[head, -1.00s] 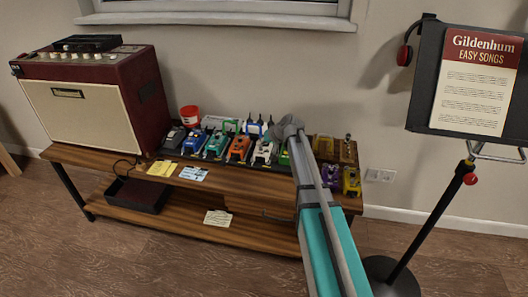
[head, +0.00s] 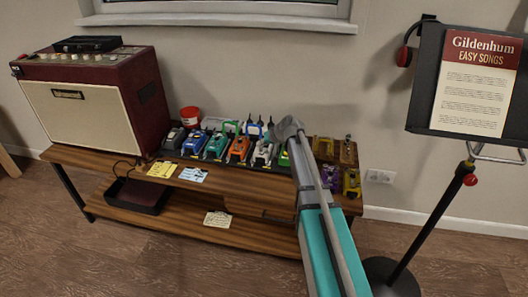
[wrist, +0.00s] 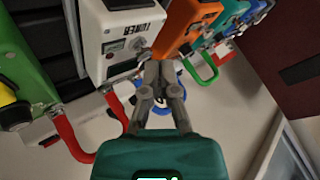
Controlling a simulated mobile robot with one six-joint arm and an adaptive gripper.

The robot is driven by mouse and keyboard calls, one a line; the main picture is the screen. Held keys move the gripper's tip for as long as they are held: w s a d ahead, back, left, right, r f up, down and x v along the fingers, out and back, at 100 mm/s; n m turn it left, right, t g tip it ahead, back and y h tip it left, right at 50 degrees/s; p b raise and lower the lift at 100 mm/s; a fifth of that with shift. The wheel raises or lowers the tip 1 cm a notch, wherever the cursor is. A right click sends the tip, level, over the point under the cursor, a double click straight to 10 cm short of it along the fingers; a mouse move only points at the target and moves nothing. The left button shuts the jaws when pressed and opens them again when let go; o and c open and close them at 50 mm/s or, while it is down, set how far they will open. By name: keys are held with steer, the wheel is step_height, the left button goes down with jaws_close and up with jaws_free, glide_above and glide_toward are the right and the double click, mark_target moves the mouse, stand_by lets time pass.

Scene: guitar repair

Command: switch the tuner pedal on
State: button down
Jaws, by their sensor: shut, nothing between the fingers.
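A white pedal (wrist: 125,35) with a dark label and small knobs shows in the wrist view. It also shows in the head view (head: 262,153), in the pedal row between the orange and green pedals. The label is too blurred to tell whether this is the tuner pedal. My gripper (wrist: 158,68) is shut and empty, with its fingertips close beside the white pedal's edge. I cannot tell whether they touch it. In the head view my arm hides most of the gripper. No lit lamp on the white pedal is clear.
An orange pedal (wrist: 187,20) and a green pedal (wrist: 30,70) flank the white one. Red cables (wrist: 70,138) curve near my fingers. The bench (head: 250,197) also carries an amplifier (head: 95,100) and a red cup (head: 190,116). A music stand (head: 425,85) stands right.

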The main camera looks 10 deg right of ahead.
mark_target(261, 149)
steer(key=shift+f+b, duration=0.45)
steer(key=shift+r, duration=0.2)
stand_by(0.5)
steer(key=shift+r+p, duration=0.3)
steer(key=shift+p, duration=0.2)
step_height(261, 149, up, 6)
steer(key=p, duration=0.6)
stand_by(0.7)
